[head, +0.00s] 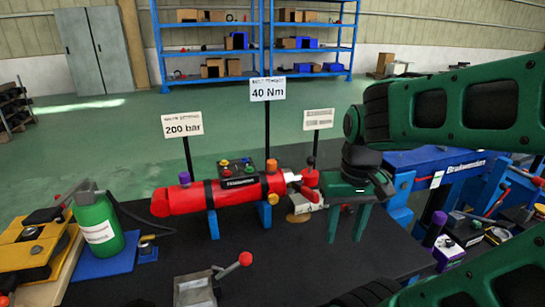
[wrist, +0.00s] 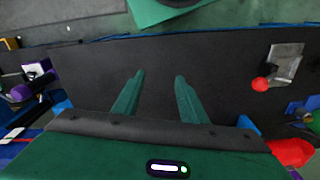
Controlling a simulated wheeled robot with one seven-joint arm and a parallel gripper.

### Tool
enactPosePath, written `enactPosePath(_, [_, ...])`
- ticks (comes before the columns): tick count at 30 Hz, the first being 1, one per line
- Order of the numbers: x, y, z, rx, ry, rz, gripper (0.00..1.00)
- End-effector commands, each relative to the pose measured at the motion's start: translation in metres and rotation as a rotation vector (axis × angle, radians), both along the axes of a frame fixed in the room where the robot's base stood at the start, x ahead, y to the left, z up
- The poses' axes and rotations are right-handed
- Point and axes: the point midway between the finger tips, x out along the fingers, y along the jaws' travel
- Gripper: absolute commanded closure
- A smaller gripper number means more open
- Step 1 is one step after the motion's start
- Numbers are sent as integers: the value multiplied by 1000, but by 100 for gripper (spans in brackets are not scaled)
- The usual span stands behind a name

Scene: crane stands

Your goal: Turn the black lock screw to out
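I cannot single out the black lock screw for certain. A small upright red piece with a black top (head: 310,163) stands at the right end of the red cylinder (head: 190,200), just left of my gripper (head: 348,237). My gripper points down over the dark bench top. In the wrist view its two green fingers (wrist: 155,90) are spread wide with only bare black bench between them, so it is open and empty. The gripper body hides part of what lies behind it. The red cylinder shows in part at the lower right of the wrist view (wrist: 290,153).
A small metal block (head: 195,290) with a red-ball lever (head: 245,258) stands at the front. A green bottle (head: 98,224) is at left. A blue Brakwemden unit (head: 440,160) and a purple-capped item (head: 435,228) are at right. Sign posts rise behind the cylinder.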

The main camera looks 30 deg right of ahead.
Motion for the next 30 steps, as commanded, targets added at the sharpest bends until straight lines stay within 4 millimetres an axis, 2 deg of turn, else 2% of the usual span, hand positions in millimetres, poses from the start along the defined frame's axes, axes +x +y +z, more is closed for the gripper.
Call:
enactPosePath(5, [60, 23, 4, -59, -110, 183, 62])
enactPosePath(9, [109, 56, 11, -89, -213, 333, 62])
enactPosePath(12, [141, 79, 19, -98, -272, 415, 62])
enactPosePath(15, [167, 91, 29, -102, -299, 456, 62])
enactPosePath(20, [198, 87, 45, -105, -281, 450, 62])
enactPosePath(26, [235, 61, 66, -108, -213, 389, 62])
enactPosePath(30, [268, 36, 83, -105, -150, 330, 62])
